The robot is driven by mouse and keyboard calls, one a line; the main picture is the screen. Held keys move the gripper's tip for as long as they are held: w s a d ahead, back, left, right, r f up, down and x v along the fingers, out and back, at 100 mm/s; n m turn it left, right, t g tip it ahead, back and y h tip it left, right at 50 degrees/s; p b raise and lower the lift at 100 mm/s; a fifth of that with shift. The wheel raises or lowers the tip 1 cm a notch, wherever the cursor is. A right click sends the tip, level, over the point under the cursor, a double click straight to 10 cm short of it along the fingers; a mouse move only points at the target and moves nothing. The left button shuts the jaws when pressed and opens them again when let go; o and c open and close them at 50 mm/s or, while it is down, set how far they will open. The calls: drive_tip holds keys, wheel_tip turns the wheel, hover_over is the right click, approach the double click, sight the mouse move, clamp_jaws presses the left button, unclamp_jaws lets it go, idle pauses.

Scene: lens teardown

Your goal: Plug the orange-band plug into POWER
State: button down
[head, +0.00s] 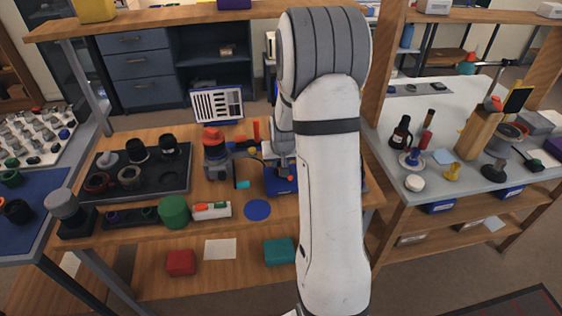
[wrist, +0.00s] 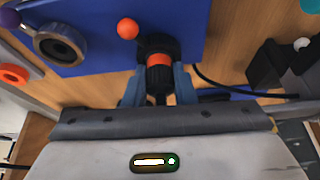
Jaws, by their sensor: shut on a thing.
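The orange-band plug (wrist: 159,60) is black with an orange ring around it. In the wrist view my gripper (wrist: 159,82) is shut on it, one blue-grey finger on each side. The plug's far end lies over a blue panel (wrist: 185,18), next to an orange ball (wrist: 127,29); I cannot tell whether it is seated in anything. A black cable (wrist: 235,91) shows to the right of the plug. No POWER label is readable, and the socket is not visible. In the head view my arm largely hides a blue unit (head: 279,186) below the gripper.
In the wrist view a dark ring (wrist: 60,45) lies on the panel's left and a black block (wrist: 268,65) stands at right. In the head view, a dark tray (head: 178,187) with lens parts, a green cylinder (head: 174,211) and a blue disc (head: 257,210) are on the wooden bench.

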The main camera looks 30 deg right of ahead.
drive_tip(key=c, duration=1.2)
unclamp_jaws()
drive_tip(key=shift+f, duration=0.2)
drive_tip(key=shift+r, duration=0.1)
drive_tip(key=shift+o, duration=0.4)
drive_tip(key=shift+r, duration=0.25)
drive_tip(key=d+v, duration=0.1)
drive_tip(key=v, duration=0.6)
drive_tip(key=shift+a+r, duration=0.2)
drive_tip(key=shift+a, duration=0.35)
drive_tip(key=shift+s, duration=0.1)
